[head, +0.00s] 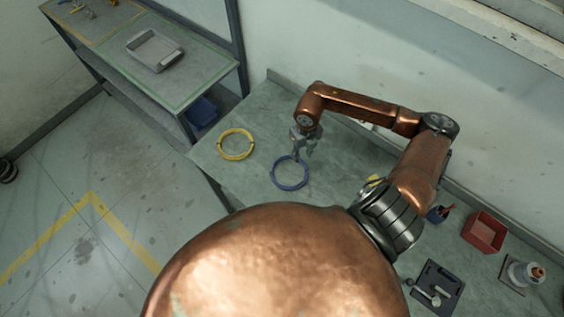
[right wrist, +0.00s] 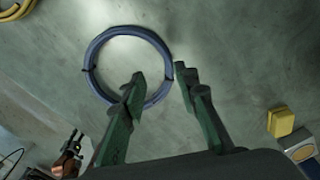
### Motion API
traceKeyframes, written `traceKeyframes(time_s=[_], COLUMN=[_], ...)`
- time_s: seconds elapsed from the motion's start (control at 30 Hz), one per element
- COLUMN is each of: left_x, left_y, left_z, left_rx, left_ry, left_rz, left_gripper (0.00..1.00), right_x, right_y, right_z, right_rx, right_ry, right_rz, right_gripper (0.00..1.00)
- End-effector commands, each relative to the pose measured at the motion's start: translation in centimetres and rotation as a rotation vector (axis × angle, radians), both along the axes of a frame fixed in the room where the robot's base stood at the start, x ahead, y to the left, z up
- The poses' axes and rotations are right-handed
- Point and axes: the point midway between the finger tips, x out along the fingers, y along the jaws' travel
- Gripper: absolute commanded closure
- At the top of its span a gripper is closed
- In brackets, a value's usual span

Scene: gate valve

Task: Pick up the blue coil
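The blue coil (head: 283,187) is a thin ring lying flat on the grey-green workbench (head: 240,178). In the right wrist view the blue coil (right wrist: 93,50) shows nearly whole, with one fingertip overlapping its lower right part. My right gripper (head: 303,154) is over the coil's far right side in the head view. In the right wrist view the right gripper (right wrist: 158,75) is open, and the coil's right side passes between its fingertips in the picture. I cannot tell the fingers' exact height over the bench. My left gripper is not in view.
A yellow coil (head: 235,145) lies left of the blue one. A red bin (head: 484,232), a black tray (head: 436,287) and a yellow block (right wrist: 281,122) are on the bench. A wall runs behind it. A side table with a grey tray (head: 154,50) stands at upper left.

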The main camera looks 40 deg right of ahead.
Motion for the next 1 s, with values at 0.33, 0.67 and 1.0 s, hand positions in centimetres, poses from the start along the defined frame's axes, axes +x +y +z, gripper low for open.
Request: traceKeyframes(time_s=[0.33,0.67,1.0], left_x=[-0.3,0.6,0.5], left_y=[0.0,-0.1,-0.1], left_z=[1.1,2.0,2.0], left_rx=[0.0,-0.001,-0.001], left_ry=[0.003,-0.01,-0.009], left_rz=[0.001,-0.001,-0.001], left_gripper=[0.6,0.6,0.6], right_x=[-0.5,-0.6,-0.5], right_y=[-0.5,-0.7,-0.8], right_z=[-3.6,-7.3,-7.4], right_rx=[0.002,0.001,0.0], right_ry=[0.005,0.001,0.001], right_rz=[-0.005,0.0,0.0], right_gripper=[0.72,0.72,0.81])
